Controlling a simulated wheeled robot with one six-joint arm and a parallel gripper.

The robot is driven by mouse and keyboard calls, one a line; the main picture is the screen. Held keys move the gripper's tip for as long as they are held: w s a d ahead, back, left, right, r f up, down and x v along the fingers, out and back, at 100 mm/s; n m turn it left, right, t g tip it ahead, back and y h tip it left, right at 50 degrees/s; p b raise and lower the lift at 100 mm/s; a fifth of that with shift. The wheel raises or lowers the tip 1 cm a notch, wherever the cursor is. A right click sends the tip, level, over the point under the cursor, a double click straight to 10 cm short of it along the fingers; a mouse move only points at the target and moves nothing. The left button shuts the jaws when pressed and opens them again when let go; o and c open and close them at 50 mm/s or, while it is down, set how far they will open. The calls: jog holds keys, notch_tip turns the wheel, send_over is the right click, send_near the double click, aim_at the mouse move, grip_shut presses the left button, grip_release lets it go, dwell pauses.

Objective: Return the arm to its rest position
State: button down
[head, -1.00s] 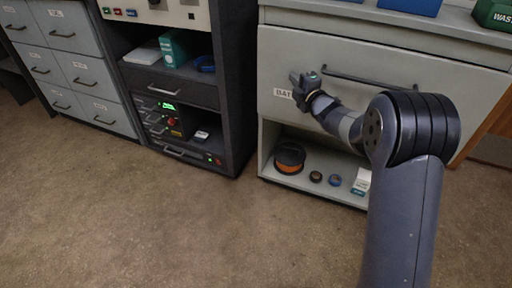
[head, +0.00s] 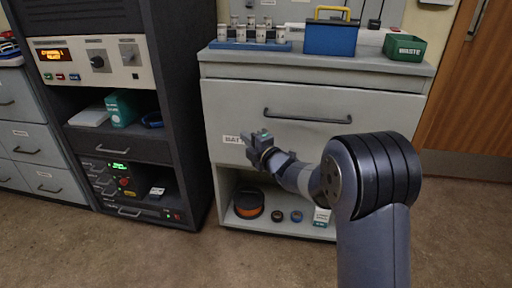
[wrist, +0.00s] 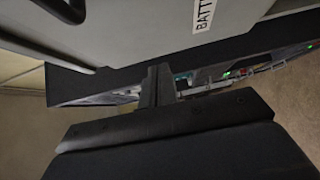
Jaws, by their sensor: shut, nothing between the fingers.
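My gripper (head: 254,141) is at the end of my bent arm, in front of the grey cabinet's wide drawer (head: 375,128) in the head view. It is shut and empty. In the wrist view the closed fingers (wrist: 157,88) stick up from the dark gripper body. The drawer looks closed, with its dark handle (head: 308,119) to the right of my gripper. The drawer's label starts with "BATT" in the wrist view (wrist: 204,14); my gripper partly covers it in the head view.
A dark equipment rack (head: 180,60) stands left of the cabinet. On the cabinet top are a blue rack of white containers (head: 250,45), a blue box (head: 331,38) and a green waste bin (head: 404,47). The open shelf below holds an orange-and-black spool (head: 249,204). The floor in front is clear.

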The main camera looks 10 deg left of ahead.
jog(key=shift+p+v, duration=0.35)
jog(key=shift+v, duration=2.25)
